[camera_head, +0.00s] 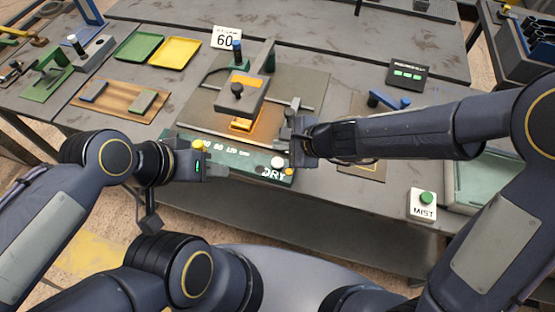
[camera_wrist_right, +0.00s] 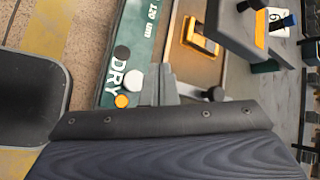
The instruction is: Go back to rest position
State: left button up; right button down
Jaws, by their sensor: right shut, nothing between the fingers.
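My left gripper (camera_head: 212,163) hangs at the table's front edge, over the left part of a green panel marked "DRY" (camera_head: 227,165). Its fingers are too small and dark to tell open from shut. My right gripper (camera_head: 290,133) is at the right part of this panel, just in front of the grey press (camera_head: 240,92) with an orange-lit block under it. In the right wrist view its fingers (camera_wrist_right: 158,85) are together and empty, beside the panel's white and orange buttons. I cannot tell whether they touch the panel.
A "60" sign (camera_head: 226,38) stands behind. A white MIST box (camera_head: 422,204) with a green button and a glassy tray (camera_head: 500,180) are at the right.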

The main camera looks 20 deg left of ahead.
dwell(0.4)
jog(key=s+d+r+n+t+y, duration=0.15)
jog(key=d+r+n, duration=0.45)
jog(key=d+r, duration=0.6)
jog(key=s+d+f+n+h, duration=0.1)
jog(key=s+d+n+h, duration=0.1)
jog(key=s+d, duration=0.5)
jog(key=s+d+f+n+h, duration=0.1)
jog(key=s+d+n+h, duration=0.2)
jog(key=s+d, duration=0.4)
jog(key=d+t+h, duration=0.1)
jog(key=d, duration=0.4)
jog(key=shift+s, duration=0.2)
